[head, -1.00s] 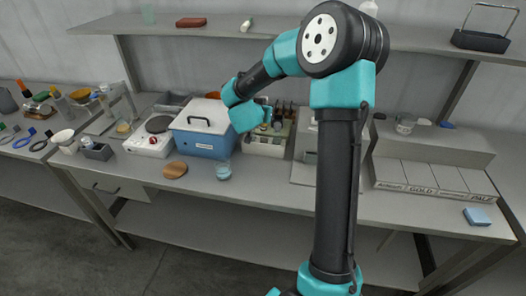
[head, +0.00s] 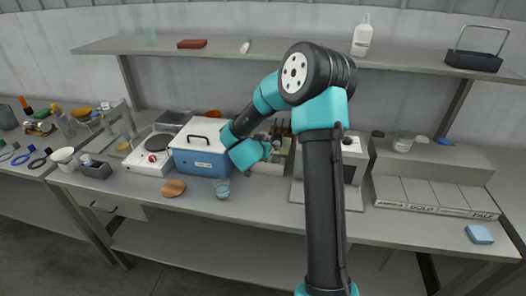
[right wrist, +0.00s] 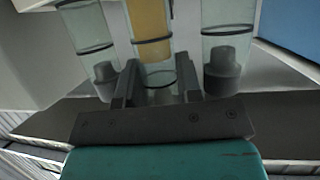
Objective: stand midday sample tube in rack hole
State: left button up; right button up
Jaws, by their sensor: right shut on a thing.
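In the right wrist view my right gripper (right wrist: 158,88) is shut on a clear tube (right wrist: 150,32) with amber liquid. The tube stands between the two fingers. Two clear glass vessels with grey pieces inside flank it, one on the left (right wrist: 86,35) and one on the right (right wrist: 228,32). In the head view my right arm reaches over the bench, and its hand (head: 248,152) is beside the blue box. Its fingers and the tube are hidden there. A pale unit with several dark-topped bottles (head: 283,140) is partly hidden behind the hand; I cannot make out the rack hole. My left gripper is not in view.
A blue box with a white lid (head: 196,160) stands left of the hand. A glass beaker (head: 222,190) and a round wooden disc (head: 173,188) are in front of it. A hotplate (head: 148,160) is further left. A labelled grey block (head: 435,197) is at right.

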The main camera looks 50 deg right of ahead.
jog(key=shift+f, duration=1.6)
jog(key=shift+f, duration=0.15)
jog(key=o, duration=0.7)
jog(key=shift+a+r, duration=0.1)
jog(key=shift+r, duration=0.15)
jog(key=v, duration=1.1)
jog(key=shift+s+a+r, duration=0.2)
jog(key=shift+a, duration=0.1)
